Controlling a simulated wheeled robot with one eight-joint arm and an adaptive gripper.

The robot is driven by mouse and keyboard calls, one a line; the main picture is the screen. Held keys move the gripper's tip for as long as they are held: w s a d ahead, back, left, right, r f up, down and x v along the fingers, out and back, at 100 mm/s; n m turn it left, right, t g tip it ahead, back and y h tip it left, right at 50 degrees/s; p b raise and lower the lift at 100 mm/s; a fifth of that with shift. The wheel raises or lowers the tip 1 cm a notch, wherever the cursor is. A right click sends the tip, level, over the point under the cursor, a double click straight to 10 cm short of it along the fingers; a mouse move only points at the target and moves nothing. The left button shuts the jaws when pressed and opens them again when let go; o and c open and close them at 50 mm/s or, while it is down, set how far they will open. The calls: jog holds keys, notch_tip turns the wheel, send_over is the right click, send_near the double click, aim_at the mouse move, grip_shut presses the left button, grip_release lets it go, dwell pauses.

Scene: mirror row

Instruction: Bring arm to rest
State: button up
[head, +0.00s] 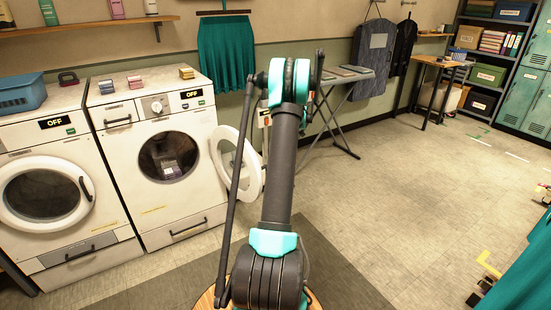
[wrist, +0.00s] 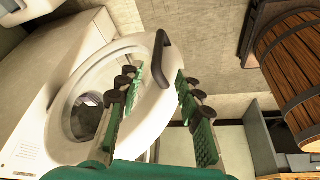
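My arm (head: 281,165) stands raised in the middle of the head view, with its teal-capped elbow high in front of the wall. My gripper is hidden in the head view. In the wrist view my gripper (wrist: 160,75) is open, with its two green-padded fingers well apart and nothing held between them. The open white round door (head: 238,162) of the right-hand washer (head: 190,205) is beyond the fingers in the wrist view (wrist: 152,105). Its dark handle (wrist: 161,58) shows just past the fingertips. I cannot tell whether anything touches.
The left-hand washer (head: 90,235) has its door shut. A dark item (head: 171,168) lies in the right-hand drum. An ironing board (head: 345,75) stands behind my arm. A wooden barrel (wrist: 290,65) is at upper right in the wrist view. The floor (head: 400,180) to the right is mostly clear.

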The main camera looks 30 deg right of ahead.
dwell(0.3)
jog(key=s+a+r+m+h, duration=0.1)
jog(key=s+a+r+m, duration=0.15)
jog(key=a, duration=0.55)
jog(key=s+a+r+m+h, duration=0.15)
jog(key=s+a+r, duration=0.25)
jog(key=a, duration=0.5)
jog(key=s+a+r+m, duration=0.2)
jog(key=s+a+r, duration=0.1)
jog(key=a, duration=0.5)
jog(key=s+a+f+m, duration=0.1)
jog(key=s+a+m, duration=0.1)
jog(key=s+a, duration=0.3)
jog(key=s+a+f+m+t+h, duration=0.1)
jog(key=s+a, duration=0.3)
jog(key=s, duration=0.6)
jog(key=s+a+f+m+t, duration=0.1)
jog(key=s+a+m, duration=0.3)
jog(key=s, duration=0.4)
jog(key=shift+s+a+f, duration=0.2)
jog(key=shift+a+f, duration=0.65)
jog(key=shift+f, duration=0.05)
jog(key=shift+h, duration=0.25)
